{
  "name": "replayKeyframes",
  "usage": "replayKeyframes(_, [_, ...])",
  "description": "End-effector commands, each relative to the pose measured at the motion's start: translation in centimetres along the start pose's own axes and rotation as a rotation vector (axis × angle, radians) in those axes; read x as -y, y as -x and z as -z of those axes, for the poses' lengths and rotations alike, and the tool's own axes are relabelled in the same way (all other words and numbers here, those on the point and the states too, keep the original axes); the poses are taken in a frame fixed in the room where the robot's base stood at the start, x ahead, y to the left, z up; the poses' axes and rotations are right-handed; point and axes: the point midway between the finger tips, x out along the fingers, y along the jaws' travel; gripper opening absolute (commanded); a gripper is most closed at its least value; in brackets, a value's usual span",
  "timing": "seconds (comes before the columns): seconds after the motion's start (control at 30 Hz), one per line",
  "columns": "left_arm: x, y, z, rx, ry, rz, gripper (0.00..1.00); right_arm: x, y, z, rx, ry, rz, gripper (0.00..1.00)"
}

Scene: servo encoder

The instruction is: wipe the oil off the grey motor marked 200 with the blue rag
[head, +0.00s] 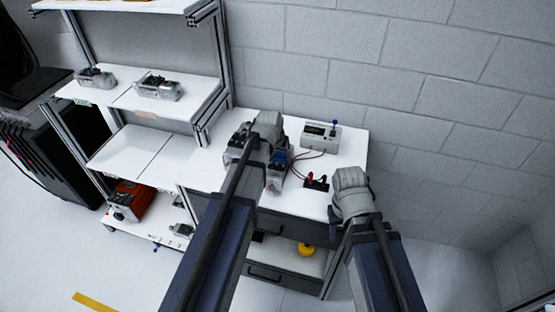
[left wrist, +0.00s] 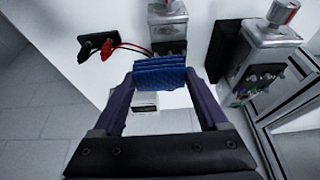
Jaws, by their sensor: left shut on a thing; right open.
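The blue rag (left wrist: 160,75) is pinched between the fingertips of my left gripper (left wrist: 163,88). In the head view the rag (head: 280,156) shows as a small blue patch over the workbench. A grey motor (left wrist: 168,22) with a dark connector end is just beyond the rag in the left wrist view; I cannot tell whether they touch. A second grey motor (left wrist: 262,48) stands to the right, with a red part on top. No 200 marking or oil is readable. In the head view my right gripper (head: 338,213) is at the bench's right front edge, away from the motors.
A meter box (head: 320,138) with a blue-topped lever stands at the back of the white workbench (head: 345,150). Wires run to red and black terminals (head: 316,182). A shelf rack (head: 125,155) at left holds more motors and a red toolbox (head: 136,201).

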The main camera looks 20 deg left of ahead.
Motion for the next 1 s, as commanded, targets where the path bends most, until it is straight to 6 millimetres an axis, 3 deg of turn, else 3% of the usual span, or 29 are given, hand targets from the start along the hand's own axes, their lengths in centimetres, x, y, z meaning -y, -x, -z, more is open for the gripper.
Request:
replayKeyframes(0.53, [1.6, -4.7, -2.2, 0.000, 0.000, 0.001, 0.32, 0.5, -5.2, 0.3, 0.000, 0.008, -0.002, 0.50])
replayKeyframes(1.0, [1.9, -5.1, -2.4, 0.000, 0.000, 0.000, 0.32, 0.5, -5.6, 0.3, 0.000, 0.007, -0.002, 0.50])
